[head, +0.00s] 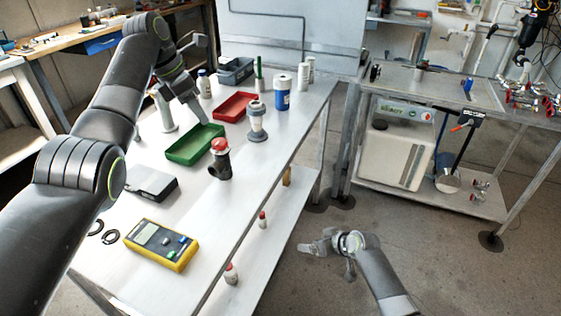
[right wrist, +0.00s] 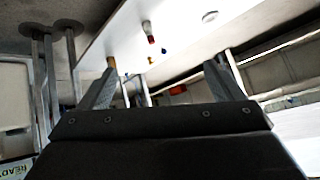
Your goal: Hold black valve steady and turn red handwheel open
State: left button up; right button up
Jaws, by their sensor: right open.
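The black valve (head: 220,168) stands upright on the metal table, near its right edge. The red handwheel (head: 219,145) sits on top of it. My left gripper (head: 197,112) hangs over the table beyond the valve, near the green tray, apart from the valve. Its fingers are too small and dark to tell open from shut. My right gripper (head: 312,247) is low, right of the table and over the floor, away from the valve. In the right wrist view its two fingers (right wrist: 160,80) are spread with nothing between them. The valve is not recognisable in that view.
A green tray (head: 194,154), red tray (head: 234,107), grey-capped container (head: 257,134) and blue-white bottle (head: 282,98) stand beyond the valve. A yellow meter (head: 161,244) and grey box (head: 151,184) lie nearer. Small bottles (head: 231,273) stand on the lower shelf.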

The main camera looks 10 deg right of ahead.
jog(key=w+a+r+n+t+y, duration=0.1)
jog(key=w+a+r+n, duration=0.15)
jog(key=r, duration=0.45)
jog(key=w+a+r+n+y, duration=0.1)
jog(key=w+a+r+y, duration=0.15)
jog(key=r, duration=0.55)
jog(key=n+y, duration=0.3)
jog(key=n, duration=0.2)
send_near(227, 166)
jog(key=shift+g, duration=0.5)
jog(key=x, duration=1)
jog(key=shift+w+a+r, duration=0.15)
jog(key=shift+w+r, duration=0.1)
jog(key=shift+w, duration=0.15)
